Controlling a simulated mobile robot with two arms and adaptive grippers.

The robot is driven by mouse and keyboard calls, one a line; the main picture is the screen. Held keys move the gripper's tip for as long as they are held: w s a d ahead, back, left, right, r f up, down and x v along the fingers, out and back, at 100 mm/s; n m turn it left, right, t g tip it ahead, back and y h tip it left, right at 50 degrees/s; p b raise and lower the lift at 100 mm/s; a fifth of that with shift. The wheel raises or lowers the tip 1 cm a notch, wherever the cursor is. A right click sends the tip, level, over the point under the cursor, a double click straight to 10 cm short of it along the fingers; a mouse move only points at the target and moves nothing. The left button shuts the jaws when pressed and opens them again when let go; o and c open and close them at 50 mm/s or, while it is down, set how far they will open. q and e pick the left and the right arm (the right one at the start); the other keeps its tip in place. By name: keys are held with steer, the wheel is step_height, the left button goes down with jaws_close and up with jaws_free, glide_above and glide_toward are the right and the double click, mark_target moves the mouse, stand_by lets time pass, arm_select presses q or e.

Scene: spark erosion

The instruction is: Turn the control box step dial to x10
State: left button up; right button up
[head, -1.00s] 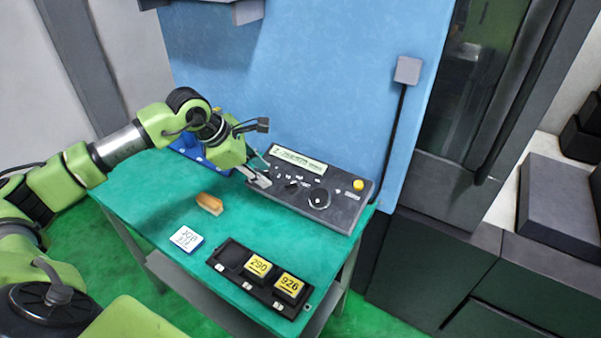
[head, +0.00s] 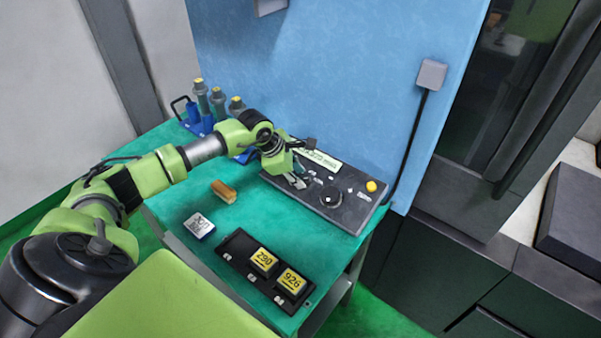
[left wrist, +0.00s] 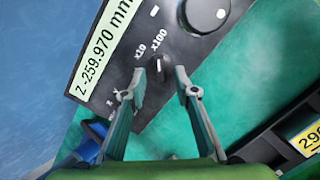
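The dark control box (head: 350,211) lies at the back of the green table. In the left wrist view its display (left wrist: 100,45) reads Z -259.970 mm. The small black step dial (left wrist: 160,70) has a white pointer mark that seems to face the x100 label (left wrist: 160,40); the x10 label (left wrist: 140,48) is left of that. My left gripper (left wrist: 161,82) is open, with one fingertip on each side of the dial; I cannot tell whether they touch it. In the head view the left gripper (head: 298,182) is over the box's left part and hides the dial. My right gripper is not in view.
A large round knob (head: 330,197) and a yellow button (head: 371,186) are on the box. A black tray (head: 235,246) with yellow-labelled blocks, a brown-tan brush or block (head: 223,191) and a white-blue card (head: 199,226) lie in front. Blue holders (head: 195,118) stand back left.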

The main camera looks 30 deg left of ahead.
arm_select(q)
steer(key=shift+w+f, duration=0.25)
steer(key=shift+f, duration=0.1)
steer(key=shift+w+d+f, duration=0.1)
steer(key=shift+w+f, duration=0.05)
steer(key=shift+f, duration=0.25)
jaws_close()
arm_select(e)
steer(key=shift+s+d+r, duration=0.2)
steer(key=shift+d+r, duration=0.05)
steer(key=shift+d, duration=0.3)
